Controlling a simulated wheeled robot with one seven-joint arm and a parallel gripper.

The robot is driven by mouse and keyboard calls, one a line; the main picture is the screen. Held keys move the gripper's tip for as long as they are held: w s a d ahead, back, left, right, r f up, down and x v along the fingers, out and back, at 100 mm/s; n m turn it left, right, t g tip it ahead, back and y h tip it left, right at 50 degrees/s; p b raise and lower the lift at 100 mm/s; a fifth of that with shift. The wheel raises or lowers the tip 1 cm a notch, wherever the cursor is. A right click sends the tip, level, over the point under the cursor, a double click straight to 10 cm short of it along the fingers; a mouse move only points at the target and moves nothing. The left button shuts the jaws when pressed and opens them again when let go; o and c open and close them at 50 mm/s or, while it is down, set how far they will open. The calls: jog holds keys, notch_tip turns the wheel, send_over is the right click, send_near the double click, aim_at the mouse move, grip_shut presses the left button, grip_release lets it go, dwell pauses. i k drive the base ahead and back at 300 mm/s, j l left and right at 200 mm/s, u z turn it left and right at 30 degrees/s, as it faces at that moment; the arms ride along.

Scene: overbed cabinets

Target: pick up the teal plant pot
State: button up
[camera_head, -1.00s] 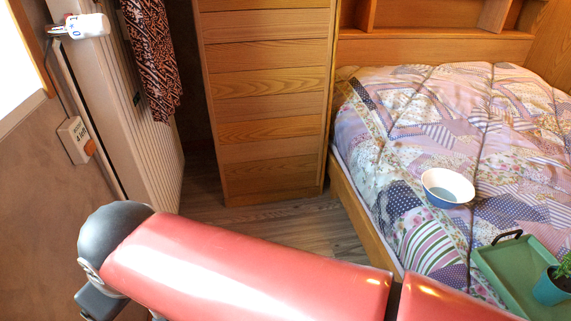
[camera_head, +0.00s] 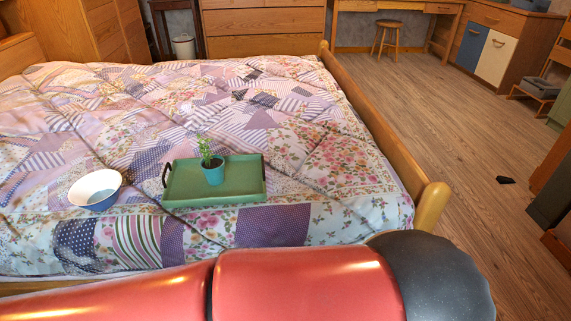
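The teal plant pot (camera_head: 214,173) stands upright on a green tray (camera_head: 252,184) on the bed. A small green plant (camera_head: 207,150) grows from it. The tray has dark handles at its left and right ends. My red arm crosses the bottom of the view, in front of the near side of the bed. My gripper is not in view.
A white and blue bowl (camera_head: 96,190) lies on the patchwork quilt (camera_head: 290,120) left of the tray. The wooden bed frame (camera_head: 390,140) runs along the right, ending in a rounded post (camera_head: 432,205).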

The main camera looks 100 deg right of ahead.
aim_at(212, 166)
jog(key=z, duration=2.8)
jog(key=k+l+u, duration=0.15)
jog(key=l, duration=0.15)
jog(key=l+u, duration=0.2)
